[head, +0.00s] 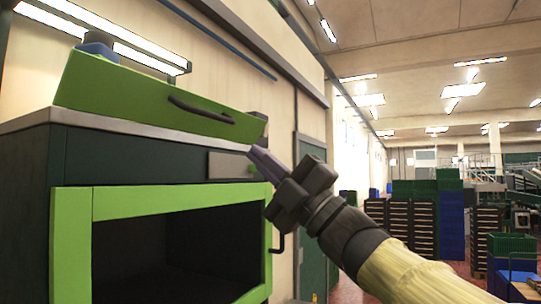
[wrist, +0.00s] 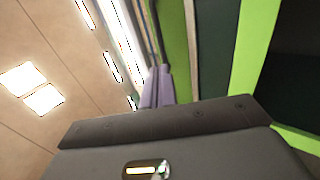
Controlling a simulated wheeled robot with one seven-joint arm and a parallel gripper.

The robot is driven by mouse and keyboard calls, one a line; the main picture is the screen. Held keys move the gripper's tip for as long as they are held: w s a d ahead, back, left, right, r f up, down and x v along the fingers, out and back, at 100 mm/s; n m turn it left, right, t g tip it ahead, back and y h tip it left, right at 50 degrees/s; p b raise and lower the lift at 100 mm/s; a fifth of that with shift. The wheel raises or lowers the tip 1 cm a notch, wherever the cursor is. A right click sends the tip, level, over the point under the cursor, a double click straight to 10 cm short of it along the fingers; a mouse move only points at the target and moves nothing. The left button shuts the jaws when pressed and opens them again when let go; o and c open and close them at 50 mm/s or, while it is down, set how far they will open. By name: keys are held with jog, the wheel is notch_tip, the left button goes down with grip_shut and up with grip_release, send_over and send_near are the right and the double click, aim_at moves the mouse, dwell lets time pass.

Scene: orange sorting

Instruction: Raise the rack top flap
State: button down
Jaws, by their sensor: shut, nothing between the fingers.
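The rack's green top flap (head: 150,98), with a dark bar handle (head: 200,109), stands slanted above the grey top edge of the dark rack (head: 120,157). A green strip (wrist: 176,40) also shows in the wrist view, beside the fingers; I cannot tell if it is the flap. My gripper (head: 256,156) has its purple fingers together, with nothing visible between them. In the head view its fingertips are below and right of the handle, near the rack's right front edge. I cannot tell whether they touch the rack. The fingers also show in the wrist view (wrist: 158,86).
Below is a green-framed opening (head: 170,201) with a dark interior and a side handle (head: 279,242). A blue item (head: 97,46) shows behind the flap. Stacked crates (head: 411,225) stand farther off at right. Open air lies right of the rack.

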aim_at(214, 116)
jog(key=p+x, duration=0.6)
jog(key=x, duration=0.3)
jog(key=shift+w+r, duration=0.1)
jog(key=shift+r, duration=0.2)
jog(key=shift+w+a+r+p, duration=0.1)
jog(key=shift+a+r+p, duration=0.05)
jog(key=shift+a+p, duration=0.2)
